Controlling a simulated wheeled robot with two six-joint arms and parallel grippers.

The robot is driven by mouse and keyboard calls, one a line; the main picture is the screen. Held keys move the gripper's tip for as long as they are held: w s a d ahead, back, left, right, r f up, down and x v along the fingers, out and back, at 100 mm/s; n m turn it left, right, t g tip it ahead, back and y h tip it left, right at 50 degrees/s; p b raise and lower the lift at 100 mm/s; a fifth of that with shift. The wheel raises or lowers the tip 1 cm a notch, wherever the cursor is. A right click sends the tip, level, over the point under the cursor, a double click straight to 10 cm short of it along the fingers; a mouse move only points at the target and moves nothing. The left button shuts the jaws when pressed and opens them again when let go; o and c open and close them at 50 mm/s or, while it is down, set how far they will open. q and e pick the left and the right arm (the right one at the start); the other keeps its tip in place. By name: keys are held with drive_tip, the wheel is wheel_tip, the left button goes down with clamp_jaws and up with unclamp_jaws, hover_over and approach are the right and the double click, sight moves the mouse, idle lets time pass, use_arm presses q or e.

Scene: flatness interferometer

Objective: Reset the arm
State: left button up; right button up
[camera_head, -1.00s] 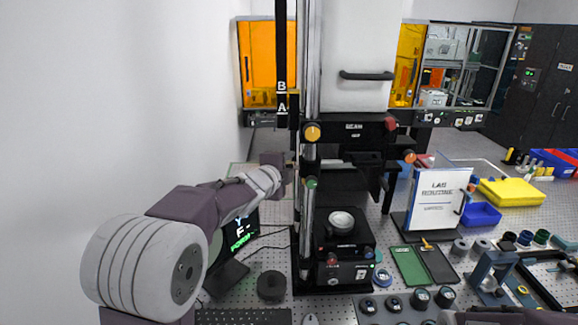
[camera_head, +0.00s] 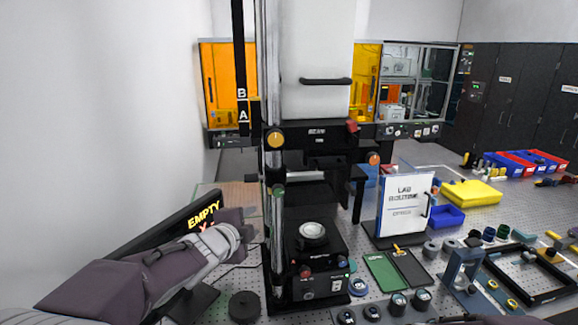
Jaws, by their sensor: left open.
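My left arm comes in from the lower left. Its left gripper (camera_head: 250,226) is beside the left side of the black interferometer stand (camera_head: 308,278), in front of the monitor. The gripper is open, its fingers are small and partly hard to make out, and I see nothing held in it. The stand carries a round pale piece (camera_head: 313,231) on its stage, below the white upper housing (camera_head: 318,50). The monitor (camera_head: 178,222) shows yellow letters reading EMPTY and is partly covered by my arm.
A black round puck (camera_head: 244,305) sits left of the stand's base. To the right are a white lab sign (camera_head: 404,207), a green mat (camera_head: 384,270), a blue tray (camera_head: 447,216), a yellow box (camera_head: 471,193) and a blue bracket (camera_head: 463,272). Bare perforated tabletop shows between them.

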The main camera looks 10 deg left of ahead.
use_arm(q)
drive_tip(key=s+a+f+n+g+y+b, duration=0.1)
drive_tip(key=s+f+n+g+y+b, duration=0.25)
drive_tip(key=f, duration=1.25)
drive_tip(key=s+f+n+g+h, duration=0.1)
drive_tip(key=s+f+n+g, duration=0.3)
drive_tip(key=s, duration=0.6)
drive_tip(key=s+f+n+g, duration=0.5)
drive_tip(key=s+f+n, duration=0.4)
drive_tip(key=s+n, duration=0.1)
drive_tip(key=shift+s+h, duration=0.35)
drive_tip(key=shift+s, duration=0.25)
use_arm(e)
wheel_tip(320, 180, down, 5)
drive_tip(key=shift+w+f, duration=0.1)
use_arm(q)
drive_tip(key=shift+f, duration=0.1)
